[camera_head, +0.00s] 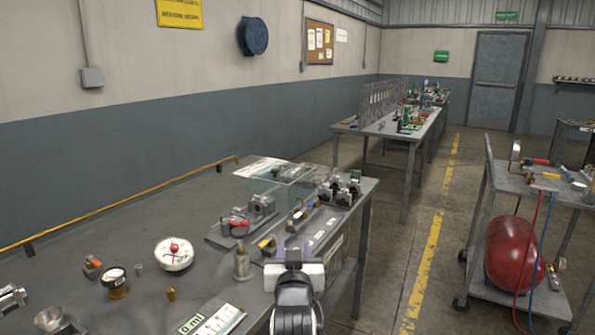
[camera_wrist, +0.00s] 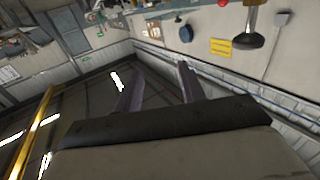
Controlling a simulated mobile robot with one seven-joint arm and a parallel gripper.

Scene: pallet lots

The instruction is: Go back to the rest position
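My gripper (camera_head: 294,250) is over the right part of the grey workbench (camera_head: 120,225) in the head view, with my wrist below it in the picture. In the wrist view, the two fingers of my gripper (camera_wrist: 160,78) stand apart with nothing between them. The wrist view is tilted and looks out over the room, with the yellow wall sign (camera_wrist: 221,46) in its upper right. The gripper partly hides the bench items behind it.
The bench holds a round white gauge (camera_head: 174,254), a smaller gauge (camera_head: 115,281), a metal cylinder (camera_head: 242,263) and a clear cover (camera_head: 283,180). A cart (camera_head: 545,198) with a red tank (camera_head: 511,250) stands right. Floor between bench and cart is clear.

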